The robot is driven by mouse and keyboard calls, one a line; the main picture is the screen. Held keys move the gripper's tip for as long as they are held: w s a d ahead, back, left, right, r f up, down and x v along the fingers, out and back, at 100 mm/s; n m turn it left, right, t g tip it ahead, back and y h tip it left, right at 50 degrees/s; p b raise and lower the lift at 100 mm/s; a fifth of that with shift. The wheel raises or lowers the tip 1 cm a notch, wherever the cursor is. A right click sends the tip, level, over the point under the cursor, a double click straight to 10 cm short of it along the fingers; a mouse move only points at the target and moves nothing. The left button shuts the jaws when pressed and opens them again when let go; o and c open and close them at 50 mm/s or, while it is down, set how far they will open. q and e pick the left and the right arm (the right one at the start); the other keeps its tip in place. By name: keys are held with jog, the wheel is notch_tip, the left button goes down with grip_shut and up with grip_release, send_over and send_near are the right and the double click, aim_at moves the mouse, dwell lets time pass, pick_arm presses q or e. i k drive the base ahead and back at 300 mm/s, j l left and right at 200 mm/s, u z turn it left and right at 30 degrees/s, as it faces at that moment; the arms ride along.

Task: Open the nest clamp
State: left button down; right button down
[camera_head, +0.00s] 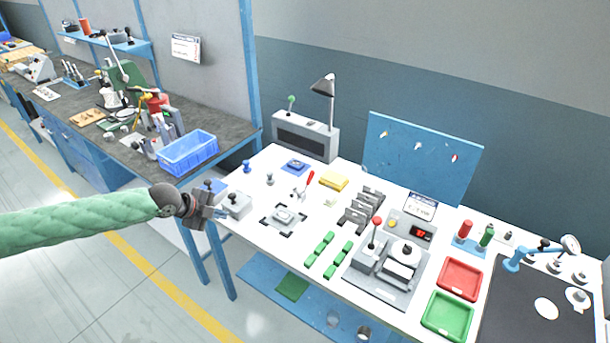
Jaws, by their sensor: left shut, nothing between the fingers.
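A small clamp with a red handle (309,179) stands on the white bench, behind a nest (283,216) with dark corner marks and a light grey block in it. The handle leans up and to the right; whether the clamp grips anything is too small to tell. My left gripper (219,213) is at the bench's left edge, left of the nest and well apart from the clamp. It is shut and empty, beside a grey box with a black knob (236,204). My right gripper is not in view.
A yellow block (334,181) and grey slotted racks (362,208) stand right of the clamp. Green strips (320,249) lie in front. A fixture with a red-knobbed lever (375,236), a red tray (460,279) and a green tray (447,316) are farther right.

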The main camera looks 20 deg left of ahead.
aim_at(311, 174)
jog(key=i+l, duration=0.25)
jog(key=i, duration=0.2)
jog(key=i+l, duration=0.25)
jog(key=i, duration=0.25)
